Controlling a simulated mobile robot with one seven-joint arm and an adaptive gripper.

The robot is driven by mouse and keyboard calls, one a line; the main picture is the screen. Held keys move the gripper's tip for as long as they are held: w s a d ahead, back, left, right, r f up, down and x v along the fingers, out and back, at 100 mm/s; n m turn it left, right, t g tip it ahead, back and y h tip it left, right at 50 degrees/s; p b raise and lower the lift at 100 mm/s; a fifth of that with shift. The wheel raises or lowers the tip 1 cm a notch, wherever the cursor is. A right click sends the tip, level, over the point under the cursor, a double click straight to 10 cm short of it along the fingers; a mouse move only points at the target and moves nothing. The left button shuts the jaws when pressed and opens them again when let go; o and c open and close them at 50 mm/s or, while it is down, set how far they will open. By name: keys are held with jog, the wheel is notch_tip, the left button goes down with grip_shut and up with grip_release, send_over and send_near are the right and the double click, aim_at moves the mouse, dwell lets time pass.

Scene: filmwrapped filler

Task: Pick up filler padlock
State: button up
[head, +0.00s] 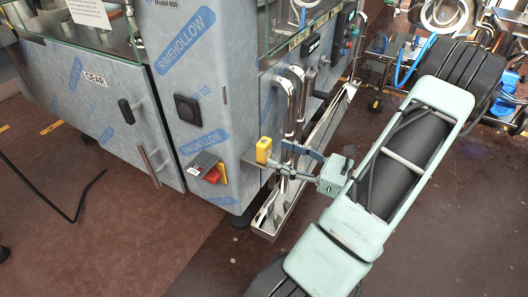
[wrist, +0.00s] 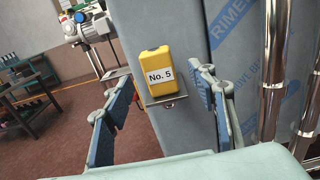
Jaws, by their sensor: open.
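The filler padlock is a yellow block with a white "No. 5" label. It shows in the middle of the wrist view (wrist: 159,70) and near the centre of the head view (head: 263,149). It sits upright against the grey machine side, above a small metal plate (wrist: 167,102). Its shackle is not clearly visible. My gripper (head: 284,158) is open and empty, pointed at the padlock from the right in the head view. In the wrist view, its blue fingers (wrist: 160,88) stand to the left and right of the padlock, apart from it, with the padlock beyond the tips.
The film-wrapped machine (head: 200,60) fills the left and centre. Shiny vertical pipes (wrist: 273,70) stand close to my gripper's right side. A steel trough (head: 305,165) runs behind my gripper. The floor (head: 120,230) at front left is mostly clear.

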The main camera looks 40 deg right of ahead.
aim_at(269, 150)
jog(key=shift+b+x, duration=0.7)
jog(key=shift+x, duration=2.35)
jog(key=shift+a, duration=0.1)
jog(key=c, duration=1.4)
jog(key=shift+r, duration=0.1)
